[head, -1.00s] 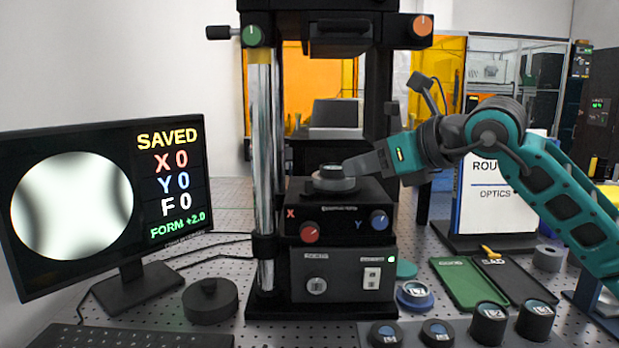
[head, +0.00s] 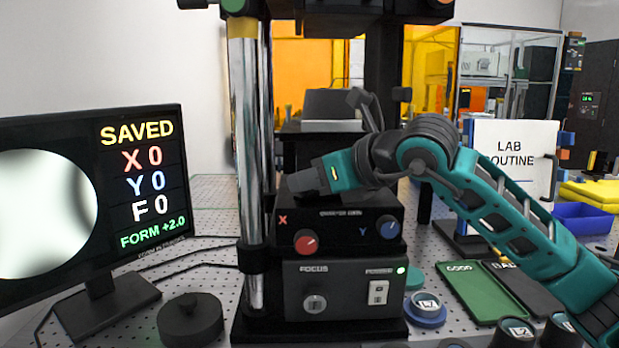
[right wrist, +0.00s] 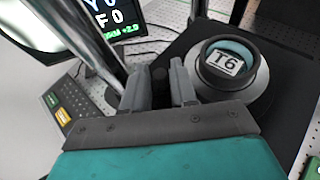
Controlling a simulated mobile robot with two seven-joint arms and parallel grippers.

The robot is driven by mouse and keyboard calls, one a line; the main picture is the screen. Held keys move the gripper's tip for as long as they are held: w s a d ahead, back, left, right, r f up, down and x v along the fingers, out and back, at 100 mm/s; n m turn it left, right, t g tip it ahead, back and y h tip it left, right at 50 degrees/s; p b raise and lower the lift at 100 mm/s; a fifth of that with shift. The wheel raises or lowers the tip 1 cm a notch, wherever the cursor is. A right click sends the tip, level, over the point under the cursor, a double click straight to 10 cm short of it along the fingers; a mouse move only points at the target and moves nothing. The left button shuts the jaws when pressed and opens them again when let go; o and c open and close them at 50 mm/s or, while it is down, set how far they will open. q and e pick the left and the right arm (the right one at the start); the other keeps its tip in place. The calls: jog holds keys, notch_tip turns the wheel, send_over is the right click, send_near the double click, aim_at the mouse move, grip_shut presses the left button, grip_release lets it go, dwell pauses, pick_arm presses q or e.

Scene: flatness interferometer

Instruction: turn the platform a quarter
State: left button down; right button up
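In the head view my right gripper (head: 292,187) is low over the black top, and the platform cannot be made out there. In the right wrist view the fingers (right wrist: 160,88) are apart, just left of the round mount, with a small dark stub (right wrist: 159,74) between them. I cannot tell whether they touch it. My left gripper is not in view.
The monitor (head: 145,225) at left reads SAVED, X 0, Y 0, F 0, FORM +2.0. A chrome column (head: 244,150) stands close left of the gripper. Red (head: 306,242) and blue (head: 388,227) knobs are below. Labelled pieces and a green tray (head: 480,290) lie at right.

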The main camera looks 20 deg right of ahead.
grip_shut()
dwell(0.4)
jog(key=shift+s+d+n+g+y, duration=0.3)
jog(key=shift+d+n+g+y, duration=0.15)
jog(key=shift+n+y, duration=0.2)
jog(key=shift+s+d+n+g+y, duration=0.35)
jog(key=shift+n+g+y, duration=0.35)
jog(key=shift+n, duration=0.15)
jog(key=shift+s+d+n+g+y, duration=0.2)
jog(key=shift+d+n+g+y, duration=0.1)
jog(key=shift+n+g+y, duration=0.45)
grip_release()
